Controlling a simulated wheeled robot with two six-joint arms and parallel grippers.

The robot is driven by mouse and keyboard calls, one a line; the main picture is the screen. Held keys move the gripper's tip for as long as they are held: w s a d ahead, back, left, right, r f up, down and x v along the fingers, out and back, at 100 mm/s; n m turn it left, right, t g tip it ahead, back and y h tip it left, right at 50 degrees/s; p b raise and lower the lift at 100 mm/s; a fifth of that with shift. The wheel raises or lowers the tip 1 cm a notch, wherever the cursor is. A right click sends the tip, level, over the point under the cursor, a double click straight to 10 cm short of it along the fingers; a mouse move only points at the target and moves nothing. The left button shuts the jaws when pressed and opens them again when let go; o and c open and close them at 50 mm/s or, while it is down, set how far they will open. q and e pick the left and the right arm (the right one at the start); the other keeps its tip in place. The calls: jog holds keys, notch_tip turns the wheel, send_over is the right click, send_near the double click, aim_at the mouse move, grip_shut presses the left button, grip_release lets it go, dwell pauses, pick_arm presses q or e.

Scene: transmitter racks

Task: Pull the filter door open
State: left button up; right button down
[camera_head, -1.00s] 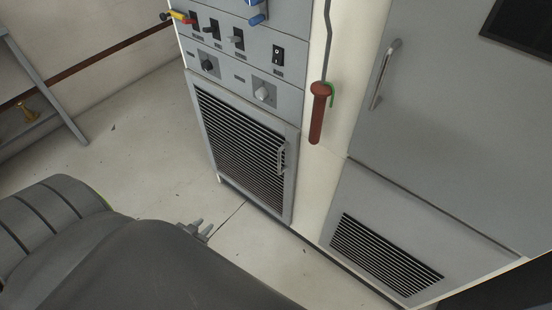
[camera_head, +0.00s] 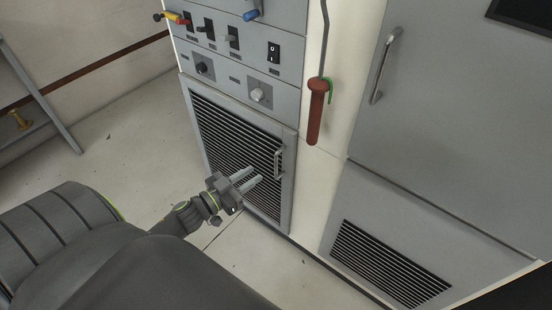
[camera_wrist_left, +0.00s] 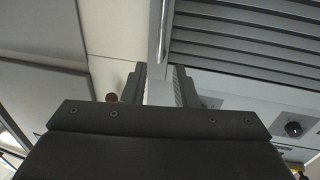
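The filter door (camera_head: 237,113) is a grey framed panel with dark horizontal louvres, low on the left cabinet, and it looks shut. Its upright handle (camera_head: 279,161) is near the door's right edge. In the left wrist view the handle (camera_wrist_left: 158,35) lines up with the gap between my fingers, and the louvres (camera_wrist_left: 245,40) are at upper right. My left gripper (camera_head: 255,176) is open and empty, its fingers pointing at the door just left of the handle. In the left wrist view its fingers (camera_wrist_left: 160,78) stand apart. I cannot tell whether they touch anything. My right gripper is not in view.
A panel of switches and knobs (camera_head: 225,50) is above the door. A brown-red rod handle (camera_head: 315,112) hangs on the cream pillar to the right. Another grey cabinet door (camera_head: 455,120) stands further right. The floor (camera_head: 135,150) left of the cabinet is clear.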

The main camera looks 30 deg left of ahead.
aim_at(275, 161)
pick_arm(q)
jog(key=x, duration=1)
jog(key=shift+p, duration=0.35)
grip_shut()
jog(key=shift+s, duration=0.1)
